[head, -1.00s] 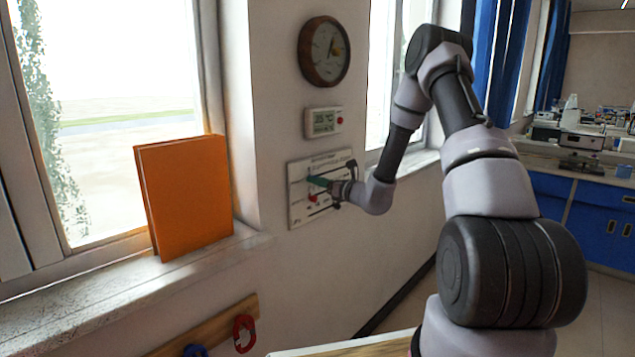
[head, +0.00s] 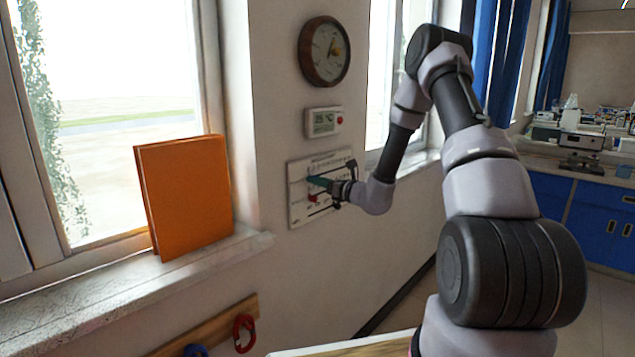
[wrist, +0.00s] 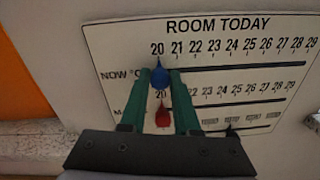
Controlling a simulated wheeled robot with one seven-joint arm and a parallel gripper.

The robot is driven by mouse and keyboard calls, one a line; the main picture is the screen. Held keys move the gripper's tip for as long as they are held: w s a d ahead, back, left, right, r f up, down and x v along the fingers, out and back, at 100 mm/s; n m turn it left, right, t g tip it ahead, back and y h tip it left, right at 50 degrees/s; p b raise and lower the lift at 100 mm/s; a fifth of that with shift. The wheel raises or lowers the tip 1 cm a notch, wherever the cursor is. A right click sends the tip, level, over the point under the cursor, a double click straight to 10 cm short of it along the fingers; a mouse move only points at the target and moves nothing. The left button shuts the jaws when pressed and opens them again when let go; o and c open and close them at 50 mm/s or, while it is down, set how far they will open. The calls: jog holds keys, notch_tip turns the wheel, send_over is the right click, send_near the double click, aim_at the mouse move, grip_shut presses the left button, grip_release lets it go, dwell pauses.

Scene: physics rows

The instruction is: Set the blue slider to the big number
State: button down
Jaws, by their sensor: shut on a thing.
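The white board (wrist: 230,26) headed "ROOM TODAY" is on the wall; it also shows in the head view (head: 297,215). The blue slider (wrist: 160,77) sits at the left end of the top "NOW" row, just under the 20. My gripper (wrist: 160,74) has its green fingers on either side of the blue slider and is shut on it. In the head view my gripper (head: 312,181) reaches the board from the right. The wall display (head: 323,122) above the board shows large digits, too small to read surely.
A red slider (wrist: 163,117) sits just below, between my fingers' lower parts, on the second row. A round clock (head: 324,51) hangs above the display. An orange book (head: 187,195) stands on the windowsill. The top row is clear rightward.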

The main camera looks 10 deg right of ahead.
aim_at(333, 170)
jog(key=shift+d, duration=0.1)
jog(key=w+d, duration=0.2)
jog(key=d, duration=0.1)
jog(key=w+d, duration=0.2)
jog(key=d, duration=0.1)
jog(key=w+d, duration=0.3)
jog(key=shift+d, duration=0.3)
jog(key=c, duration=0.6)
grip_release()
jog(key=shift+c, duration=0.2)
jog(key=v, duration=1)
jog(key=shift+s+d, duration=0.25)
jog(key=shift+s, duration=0.05)
